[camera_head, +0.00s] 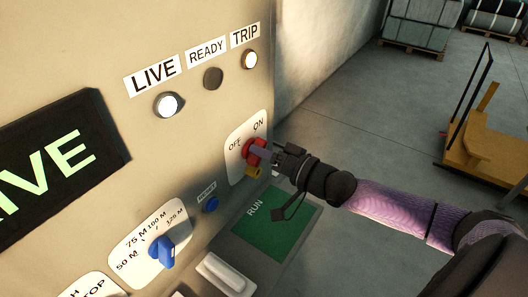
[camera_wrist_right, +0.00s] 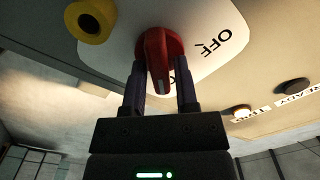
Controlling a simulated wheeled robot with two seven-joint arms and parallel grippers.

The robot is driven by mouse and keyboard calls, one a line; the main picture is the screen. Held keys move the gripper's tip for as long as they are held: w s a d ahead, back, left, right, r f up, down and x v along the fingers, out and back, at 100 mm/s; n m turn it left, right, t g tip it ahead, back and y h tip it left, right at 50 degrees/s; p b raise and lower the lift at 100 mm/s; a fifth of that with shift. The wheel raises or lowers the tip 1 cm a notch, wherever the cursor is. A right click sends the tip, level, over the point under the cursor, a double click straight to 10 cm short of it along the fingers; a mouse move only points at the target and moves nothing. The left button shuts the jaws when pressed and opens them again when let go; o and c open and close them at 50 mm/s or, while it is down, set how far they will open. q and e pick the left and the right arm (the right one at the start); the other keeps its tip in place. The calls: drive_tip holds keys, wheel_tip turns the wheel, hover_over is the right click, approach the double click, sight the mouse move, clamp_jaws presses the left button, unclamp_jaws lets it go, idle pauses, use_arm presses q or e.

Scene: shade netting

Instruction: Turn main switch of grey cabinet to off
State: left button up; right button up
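The grey cabinet (camera_head: 215,130) fills the left of the head view. Its main switch is a red rotary handle (camera_wrist_right: 158,58) on a white plate (camera_head: 238,155) marked OFF and ON; the red switch also shows in the head view (camera_head: 251,148). In the wrist view its white-tipped end points at the partly hidden ON label, away from OFF (camera_wrist_right: 216,42). My right gripper (camera_wrist_right: 161,92) is at the switch, one finger on each side of the handle. The fingers look apart from it; contact is not clear. My left gripper is not in view.
A yellow part (camera_wrist_right: 91,20) sits beside the switch. The LIVE lamp (camera_head: 168,104) and TRIP lamp (camera_head: 249,59) are lit; the READY lamp (camera_head: 213,77) is dark. A blue selector (camera_head: 161,250) and blue button (camera_head: 210,204) are lower. A yellow cart (camera_head: 485,145) stands right on open floor.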

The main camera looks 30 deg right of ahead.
clamp_jaws()
drive_tip(key=shift+n, duration=0.3)
drive_tip(key=n+p, duration=0.1)
drive_tip(key=n, duration=0.4)
drive_tip(key=n+p, duration=0.2)
drive_tip(key=n, duration=0.4)
drive_tip(key=n+p, duration=0.2)
drive_tip(key=n, duration=0.4)
drive_tip(key=shift+s+a, duration=0.1)
drive_tip(key=shift+a, duration=0.2)
idle(0.4)
